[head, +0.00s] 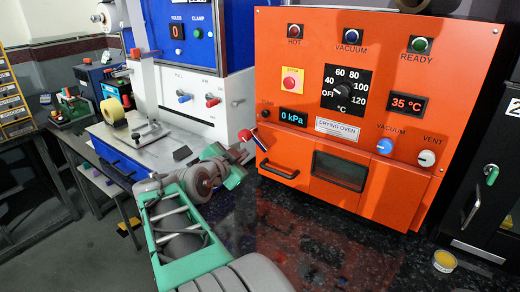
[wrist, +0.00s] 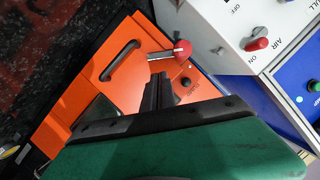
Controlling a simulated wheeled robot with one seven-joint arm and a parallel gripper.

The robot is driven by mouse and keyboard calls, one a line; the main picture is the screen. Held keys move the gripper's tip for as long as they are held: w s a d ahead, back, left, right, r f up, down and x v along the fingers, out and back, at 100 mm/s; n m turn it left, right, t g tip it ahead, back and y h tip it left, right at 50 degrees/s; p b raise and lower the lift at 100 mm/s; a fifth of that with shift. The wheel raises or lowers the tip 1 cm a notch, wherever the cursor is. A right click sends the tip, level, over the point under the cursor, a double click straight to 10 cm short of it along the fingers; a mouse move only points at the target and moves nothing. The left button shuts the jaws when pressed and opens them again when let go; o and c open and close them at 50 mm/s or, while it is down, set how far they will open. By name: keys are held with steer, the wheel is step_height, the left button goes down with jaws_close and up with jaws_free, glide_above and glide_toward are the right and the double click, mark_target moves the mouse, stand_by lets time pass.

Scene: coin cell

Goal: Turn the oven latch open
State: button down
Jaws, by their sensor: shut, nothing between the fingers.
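The orange drying oven (head: 290,80) stands on the dark counter, with its display reading 35 °C. The oven latch is a short metal lever with a red knob (head: 246,135) at the left edge of the oven front, above the door handle. In the wrist view the latch (wrist: 182,49) sticks out just beyond my fingertips, its lever pointing left from the knob. My gripper (wrist: 158,80) is shut and empty, close to the latch; I cannot tell whether it touches. In the head view my gripper (head: 240,158) is just below the knob, partly hidden by my wrist.
The black oven door handle (head: 280,169) lies just right of my gripper, and also shows in the wrist view (wrist: 120,60). A white and blue machine (head: 205,105) with toggles stands close on the left. The counter (head: 310,230) before the oven is mostly clear.

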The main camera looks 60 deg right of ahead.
mark_target(267, 142)
steer(key=shift+m+g+h, duration=0.5)
steer(key=shift+m, duration=0.4)
steer(key=s+d, duration=0.1)
steer(key=d, duration=0.3)
steer(key=s+d+p, duration=0.1)
steer(key=d, duration=0.7)
steer(key=shift+s, duration=0.4)
steer(key=shift+w+f, duration=1.05)
steer(key=shift+f, duration=0.1)
steer(key=shift+w+f+p, duration=0.2)
steer(key=shift+f+p, duration=0.1)
steer(key=shift+f, duration=0.05)
steer(key=shift+f+b, duration=0.1)
steer(key=shift+b, duration=0.2)
